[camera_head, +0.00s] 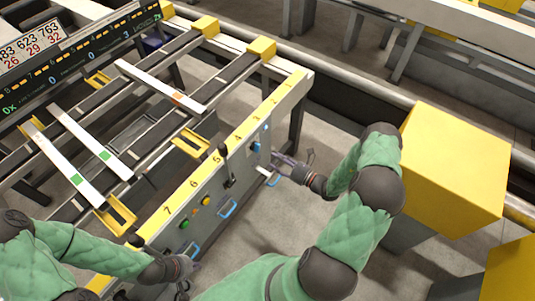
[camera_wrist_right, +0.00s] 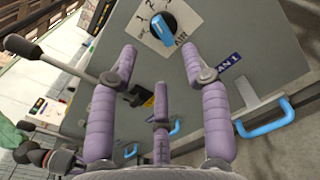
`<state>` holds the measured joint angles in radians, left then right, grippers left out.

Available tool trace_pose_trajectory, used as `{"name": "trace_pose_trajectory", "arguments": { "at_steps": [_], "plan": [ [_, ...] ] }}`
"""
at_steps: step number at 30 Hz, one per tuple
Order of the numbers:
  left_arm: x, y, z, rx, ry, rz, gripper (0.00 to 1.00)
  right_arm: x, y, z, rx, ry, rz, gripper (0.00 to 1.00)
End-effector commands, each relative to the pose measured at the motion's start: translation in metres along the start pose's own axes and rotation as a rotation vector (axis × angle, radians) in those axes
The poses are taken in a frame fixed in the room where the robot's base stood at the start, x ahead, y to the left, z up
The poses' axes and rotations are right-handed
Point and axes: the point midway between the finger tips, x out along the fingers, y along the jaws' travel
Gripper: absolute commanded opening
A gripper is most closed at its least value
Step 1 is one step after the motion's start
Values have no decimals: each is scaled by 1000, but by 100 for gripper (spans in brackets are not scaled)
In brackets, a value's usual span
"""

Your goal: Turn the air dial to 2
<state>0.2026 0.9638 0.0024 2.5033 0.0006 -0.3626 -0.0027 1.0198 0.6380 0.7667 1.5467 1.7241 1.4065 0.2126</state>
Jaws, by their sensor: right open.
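The air dial is a blue knob (camera_wrist_right: 163,28) on a white plate marked AIR, on the grey panel. Numerals run around its upper side; I cannot tell which one it points to. In the head view the dial (camera_head: 255,147) is a small blue spot near the panel's right end. My right gripper (camera_wrist_right: 160,68) is open and empty, its fingers apart below the dial and not around it. In the head view the right gripper (camera_head: 281,164) is beside the panel. My left gripper (camera_head: 187,273) is at the lower left, near the panel's near end; its fingers are too unclear to judge.
A black-knobbed lever (camera_wrist_right: 50,52) sticks out left of the dial. A yellow numbered strip (camera_head: 220,160) tops the panel, beside the runout table. A large yellow box (camera_head: 455,170) stands to the right of my right arm.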

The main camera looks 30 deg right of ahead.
Motion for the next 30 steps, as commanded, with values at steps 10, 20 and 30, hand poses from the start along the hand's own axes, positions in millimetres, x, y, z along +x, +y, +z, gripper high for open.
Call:
{"name": "trace_pose_trajectory", "arguments": {
  "at_steps": [10, 20, 30],
  "plan": [
    [0, 0, 0, 0, 0, 0, 0, -32, 0, 0, 2, -1, 0, 48],
    [0, 0, 0, 0, 0, 0, 0, -33, 1, 0, 2, 0, 0, 48],
    [0, 0, 0, 0, 0, 0, 0, -32, 0, 0, 2, 0, 0, 48]
  ]
}}
